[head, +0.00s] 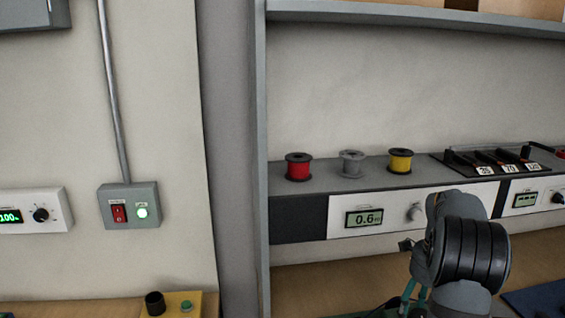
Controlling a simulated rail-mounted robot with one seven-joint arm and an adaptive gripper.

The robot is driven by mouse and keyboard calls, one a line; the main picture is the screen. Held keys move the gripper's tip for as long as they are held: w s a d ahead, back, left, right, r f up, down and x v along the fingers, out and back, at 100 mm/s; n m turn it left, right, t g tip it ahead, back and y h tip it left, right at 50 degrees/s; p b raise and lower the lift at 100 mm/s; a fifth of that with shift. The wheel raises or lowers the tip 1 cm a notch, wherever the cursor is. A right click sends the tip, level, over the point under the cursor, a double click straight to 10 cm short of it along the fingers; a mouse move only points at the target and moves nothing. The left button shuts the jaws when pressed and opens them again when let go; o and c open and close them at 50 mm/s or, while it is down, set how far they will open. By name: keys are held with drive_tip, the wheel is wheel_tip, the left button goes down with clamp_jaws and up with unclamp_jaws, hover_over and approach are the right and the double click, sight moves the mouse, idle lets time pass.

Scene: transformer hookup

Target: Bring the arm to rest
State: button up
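My arm (462,250) shows at the lower right in the head view, a grey link with a dark ribbed joint. It stands in front of the bench instruments and hides part of them. My gripper cannot be made out in this view. Small teal parts (408,293) show beside the arm's lower left, too small to tell what they are.
A shelf carries red (299,167), grey (351,164) and yellow (400,161) wire spools. Below is a meter (364,218) reading 0.6. A switch box (130,206) with a red rocker and lit green lamp hangs left. A yellow box (181,304) sits at the bottom.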

drive_tip(key=shift+r, duration=0.1)
wheel_tip(320, 180, up, 12)
wheel_tip(320, 180, down, 13)
drive_tip(key=shift+a+r, duration=0.1)
drive_tip(key=shift+r, duration=0.1)
drive_tip(key=shift+r+n+p, duration=0.35)
drive_tip(key=shift+n+p, duration=0.15)
drive_tip(key=shift+n, duration=0.2)
drive_tip(key=n+p, duration=0.1)
drive_tip(key=n, duration=0.3)
drive_tip(key=shift+s+n+p, duration=0.1)
drive_tip(key=shift+n+p, duration=0.2)
drive_tip(key=shift+p, duration=0.1)
drive_tip(key=n+p, duration=0.1)
drive_tip(key=n, duration=0.3)
drive_tip(key=shift+p, duration=0.4)
drive_tip(key=n+p, duration=0.2)
drive_tip(key=n, duration=0.4)
drive_tip(key=n+p, duration=0.2)
drive_tip(key=n, duration=0.2)
drive_tip(key=shift+f+n, duration=0.1)
drive_tip(key=shift+n, duration=0.2)
